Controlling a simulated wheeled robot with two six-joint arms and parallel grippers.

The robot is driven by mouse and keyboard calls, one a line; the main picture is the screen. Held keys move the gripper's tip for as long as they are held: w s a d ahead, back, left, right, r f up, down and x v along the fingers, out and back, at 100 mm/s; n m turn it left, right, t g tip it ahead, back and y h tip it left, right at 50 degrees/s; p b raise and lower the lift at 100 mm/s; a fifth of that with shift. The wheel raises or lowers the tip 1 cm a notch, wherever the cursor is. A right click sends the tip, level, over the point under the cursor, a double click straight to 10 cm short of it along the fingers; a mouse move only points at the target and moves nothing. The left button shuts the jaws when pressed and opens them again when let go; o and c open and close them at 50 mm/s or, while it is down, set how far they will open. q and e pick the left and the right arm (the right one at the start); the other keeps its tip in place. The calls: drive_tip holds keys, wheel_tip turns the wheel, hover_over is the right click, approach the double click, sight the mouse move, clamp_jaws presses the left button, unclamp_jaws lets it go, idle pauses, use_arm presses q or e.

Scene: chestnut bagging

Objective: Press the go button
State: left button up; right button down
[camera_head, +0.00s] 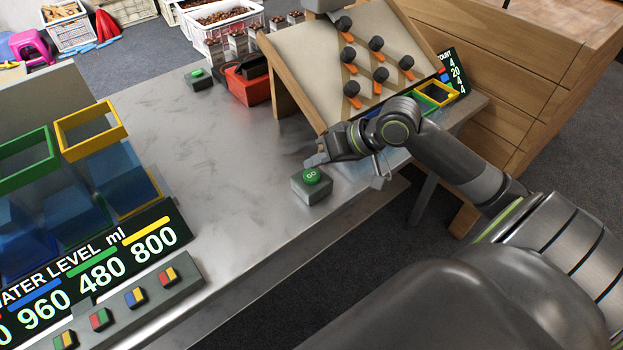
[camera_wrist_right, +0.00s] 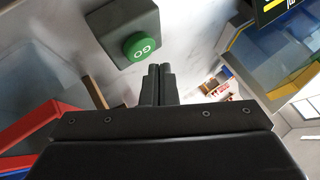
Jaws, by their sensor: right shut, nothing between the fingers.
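The go button (camera_head: 311,176) is a green round cap marked GO on a small grey box (camera_head: 312,192) near the front edge of the metal table. In the right wrist view the green button (camera_wrist_right: 139,47) shows at the upper middle, just beyond the fingertips. My right gripper (camera_head: 318,160) is shut and empty, close behind and above the button in the head view. Its two fingers (camera_wrist_right: 159,70) lie together in the wrist view. I cannot tell whether they touch the button or its box; they appear apart from the cap. My left gripper is not in view.
A sloped board (camera_head: 330,50) with dark knobs stands behind my right arm. Another green button on a box (camera_head: 198,78) sits farther back, beside a red device (camera_head: 247,85). Water tanks (camera_head: 92,130) and coloured buttons (camera_head: 135,297) are at the left. The metal table (camera_head: 230,150) between is bare.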

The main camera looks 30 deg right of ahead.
drive_tip(key=shift+f, duration=0.25)
idle(1.7)
drive_tip(key=shift+f, duration=0.1)
drive_tip(key=shift+f, duration=0.3)
drive_tip(key=shift+f, duration=0.45)
idle(0.6)
drive_tip(key=shift+r, duration=0.1)
drive_tip(key=shift+r+p, duration=0.8)
drive_tip(key=shift+p, duration=0.2)
